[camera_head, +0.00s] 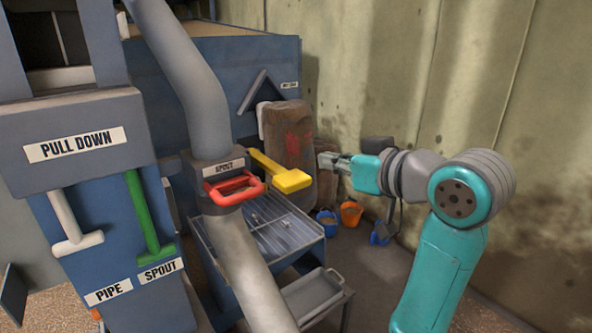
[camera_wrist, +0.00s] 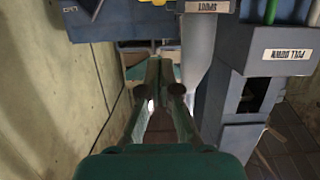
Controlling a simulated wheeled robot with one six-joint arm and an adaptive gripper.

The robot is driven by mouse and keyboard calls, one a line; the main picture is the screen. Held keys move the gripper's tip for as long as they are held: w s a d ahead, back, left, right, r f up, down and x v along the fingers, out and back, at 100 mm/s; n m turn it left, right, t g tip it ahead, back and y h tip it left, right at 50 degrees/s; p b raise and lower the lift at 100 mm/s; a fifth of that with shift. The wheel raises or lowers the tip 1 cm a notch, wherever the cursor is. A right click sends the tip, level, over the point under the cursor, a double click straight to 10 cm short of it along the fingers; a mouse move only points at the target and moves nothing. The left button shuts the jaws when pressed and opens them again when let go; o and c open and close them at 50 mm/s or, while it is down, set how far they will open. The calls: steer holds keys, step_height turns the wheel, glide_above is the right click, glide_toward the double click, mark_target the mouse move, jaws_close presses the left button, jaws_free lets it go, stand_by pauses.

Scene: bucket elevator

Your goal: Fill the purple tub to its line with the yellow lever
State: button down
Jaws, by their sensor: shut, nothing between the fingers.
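The yellow lever (camera_head: 285,175) sticks out to the right from the block labelled SPOUT, above a slatted grate. Its yellow end also shows at the top edge of the wrist view (camera_wrist: 158,2). My gripper (camera_head: 324,161) is shut and empty, to the right of the lever's end and apart from it. In the wrist view, my gripper's fingers (camera_wrist: 160,68) come together below the lever. I cannot make out a purple tub or its fill line in either view.
A red handle (camera_head: 234,187) sits on the spout block beside the lever. A grey pipe (camera_head: 247,262) runs down in front. The grate (camera_head: 270,228) lies below. Blue (camera_head: 326,219) and orange (camera_head: 350,213) buckets stand on the floor by the concrete wall (camera_head: 400,80).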

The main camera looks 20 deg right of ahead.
steer(key=shift+r, duration=0.2)
stand_by(0.3)
glide_above(298, 180)
steer(key=f, duration=0.2)
steer(key=shift+w+f, duration=0.2)
steer(key=shift+f, duration=0.15)
step_height(298, 180, down, 2)
steer(key=shift+s+f, duration=0.15)
steer(key=shift+f, duration=0.7)
